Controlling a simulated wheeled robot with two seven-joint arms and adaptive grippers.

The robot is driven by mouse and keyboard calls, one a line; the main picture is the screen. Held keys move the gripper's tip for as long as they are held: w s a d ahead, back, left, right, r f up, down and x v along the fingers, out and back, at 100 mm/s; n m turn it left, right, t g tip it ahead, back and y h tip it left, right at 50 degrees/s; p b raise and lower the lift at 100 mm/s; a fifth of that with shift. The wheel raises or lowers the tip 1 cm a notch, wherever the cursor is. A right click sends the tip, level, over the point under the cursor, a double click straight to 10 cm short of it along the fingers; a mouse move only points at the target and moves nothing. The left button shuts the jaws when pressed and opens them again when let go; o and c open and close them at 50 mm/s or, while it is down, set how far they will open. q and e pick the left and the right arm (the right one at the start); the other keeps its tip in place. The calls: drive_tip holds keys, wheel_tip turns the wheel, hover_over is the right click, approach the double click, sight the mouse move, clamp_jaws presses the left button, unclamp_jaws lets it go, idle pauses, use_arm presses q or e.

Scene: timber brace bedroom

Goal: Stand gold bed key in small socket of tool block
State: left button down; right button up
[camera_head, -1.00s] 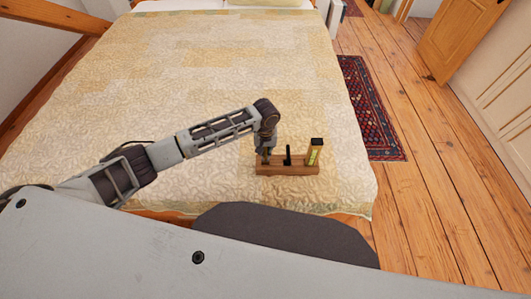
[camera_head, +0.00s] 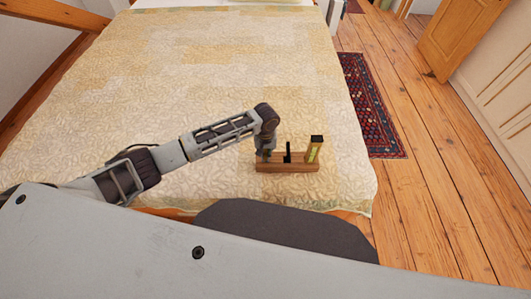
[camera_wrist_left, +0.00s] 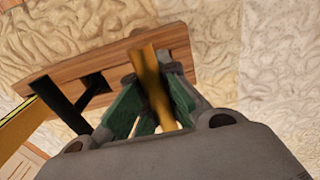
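The wooden tool block (camera_head: 287,168) lies on the bed near its front edge; the left wrist view also shows it (camera_wrist_left: 178,48). My left gripper (camera_head: 265,153) points down at the block's left end. In the left wrist view, its green-padded fingers (camera_wrist_left: 153,92) are closed around the gold bed key (camera_wrist_left: 152,75). The key's far end overlaps the block's end in that view, and I cannot tell whether it is inside a socket. The small socket is not clearly visible. The key cannot be made out in the head view. My right gripper is not in view.
A black tool (camera_head: 288,153) stands mid-block, and a yellow tool with a black top (camera_head: 314,151) stands at its right end. The quilted bed (camera_head: 190,80) is otherwise clear around the block. A patterned rug (camera_head: 368,105) lies right of the bed.

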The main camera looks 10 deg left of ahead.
use_arm(q)
drive_tip(key=shift+f, duration=0.15)
drive_tip(key=c, duration=1.6)
unclamp_jaws()
drive_tip(key=shift+o, duration=0.2)
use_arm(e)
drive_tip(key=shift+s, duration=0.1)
use_arm(q)
drive_tip(key=shift+r, duration=0.85)
wheel_tip(320, 180, up, 10)
drive_tip(key=shift+r, duration=0.15)
drive_tip(key=shift+r, duration=0.1)
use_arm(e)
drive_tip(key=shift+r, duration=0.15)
